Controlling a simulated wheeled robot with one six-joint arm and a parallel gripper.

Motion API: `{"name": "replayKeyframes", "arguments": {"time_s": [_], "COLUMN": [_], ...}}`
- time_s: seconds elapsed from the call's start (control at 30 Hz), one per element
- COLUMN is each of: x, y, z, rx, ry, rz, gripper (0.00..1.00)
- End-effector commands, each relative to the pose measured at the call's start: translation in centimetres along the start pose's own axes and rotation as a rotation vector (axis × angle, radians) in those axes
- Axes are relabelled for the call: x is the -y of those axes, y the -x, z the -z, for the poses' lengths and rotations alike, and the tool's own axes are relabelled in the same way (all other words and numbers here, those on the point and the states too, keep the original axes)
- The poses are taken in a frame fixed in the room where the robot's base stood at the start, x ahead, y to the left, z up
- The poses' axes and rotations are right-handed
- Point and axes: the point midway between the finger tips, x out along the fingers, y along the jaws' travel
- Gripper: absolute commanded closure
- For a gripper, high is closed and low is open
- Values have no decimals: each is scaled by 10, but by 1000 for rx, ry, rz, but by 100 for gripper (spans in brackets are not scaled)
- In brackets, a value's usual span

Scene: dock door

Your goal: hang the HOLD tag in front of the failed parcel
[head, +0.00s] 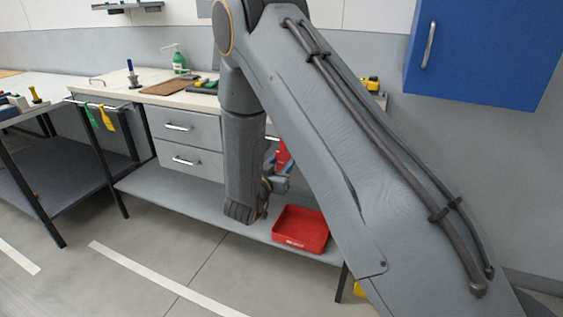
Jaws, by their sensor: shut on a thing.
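My gripper (277,180) is partly in view just right of my hanging wrist, below the bench top, and my arm covers part of it. It is shut on a red tag (284,153), which shows as a small red patch between my arm links. No lettering on it can be read, so I cannot confirm that it is the HOLD tag. A green tag (89,117) and a yellow tag (106,119) hang from a rail on the left bench. No parcel can be made out in this view.
A red tray (300,229) sits on the lower shelf (180,197), close to my wrist. Drawers (188,141) are left of my forearm. A green bottle (179,62) stands on the bench top. A blue cabinet (485,50) hangs upper right. The floor in front is clear.

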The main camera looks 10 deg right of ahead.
Motion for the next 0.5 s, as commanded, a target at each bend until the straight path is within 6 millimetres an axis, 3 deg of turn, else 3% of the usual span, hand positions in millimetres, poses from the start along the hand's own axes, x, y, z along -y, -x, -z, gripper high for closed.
{"name": "replayKeyframes", "arguments": {"time_s": [0.33,0.37,0.5], "x": [0,0,0], "y": [0,0,0], "z": [-2,-2,-2], "rx": [1,1,1], "ry": [0,0,0], "rz": [-1,-1,-1], "gripper": [94,61,40]}}
